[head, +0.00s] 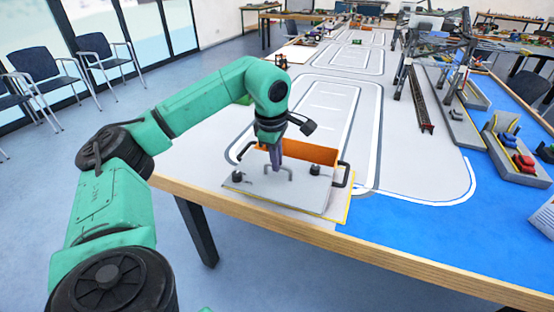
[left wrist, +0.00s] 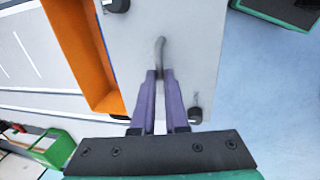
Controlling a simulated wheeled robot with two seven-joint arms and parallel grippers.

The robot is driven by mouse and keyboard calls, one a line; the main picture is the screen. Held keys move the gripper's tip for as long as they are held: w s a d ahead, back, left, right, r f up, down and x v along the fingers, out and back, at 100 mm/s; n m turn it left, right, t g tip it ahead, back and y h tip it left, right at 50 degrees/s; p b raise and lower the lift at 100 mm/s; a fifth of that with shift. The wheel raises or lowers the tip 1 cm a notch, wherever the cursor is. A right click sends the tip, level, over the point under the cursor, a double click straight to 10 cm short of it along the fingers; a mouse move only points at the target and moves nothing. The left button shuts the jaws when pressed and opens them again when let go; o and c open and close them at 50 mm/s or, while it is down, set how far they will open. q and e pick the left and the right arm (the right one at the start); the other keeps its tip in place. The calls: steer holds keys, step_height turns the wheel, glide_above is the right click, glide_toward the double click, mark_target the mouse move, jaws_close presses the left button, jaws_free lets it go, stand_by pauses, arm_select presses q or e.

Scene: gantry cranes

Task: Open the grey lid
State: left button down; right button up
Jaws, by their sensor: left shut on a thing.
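The grey lid (head: 290,196) is a flat plate at the near edge of the table, with a thin bent handle and two dark knobs on top. The lid (left wrist: 185,25) also fills the upper middle of the left wrist view. An orange box wall (head: 310,151) shows beyond the lid's far edge, and orange (left wrist: 75,40) runs along its left side in the wrist view. My left gripper (head: 275,165) points down over the lid. Its purple fingers (left wrist: 163,75) are shut on the lid's handle (left wrist: 160,48). My right gripper is not in view.
A black side handle (head: 343,175) sticks out right of the lid. A green bin (left wrist: 50,148) stands on the table in the wrist view. A gantry crane model (head: 430,60) and red parts (head: 523,163) stand farther right. The white mat beyond the box is mostly clear.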

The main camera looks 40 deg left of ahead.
arm_select(q)
steer(key=shift+s+d, duration=0.2)
steer(key=shift+s, duration=0.4)
steer(key=c, duration=0.9)
jaws_free()
steer(key=shift+r, duration=0.1)
step_height(320, 180, up, 8)
steer(key=s, duration=0.1)
step_height(320, 180, up, 6)
steer(key=p, duration=0.5)
glide_above(274, 184)
steer(key=s, duration=0.2)
steer(key=shift+w+d, duration=0.15)
steer(key=shift+d, duration=0.05)
steer(key=shift+w, duration=0.1)
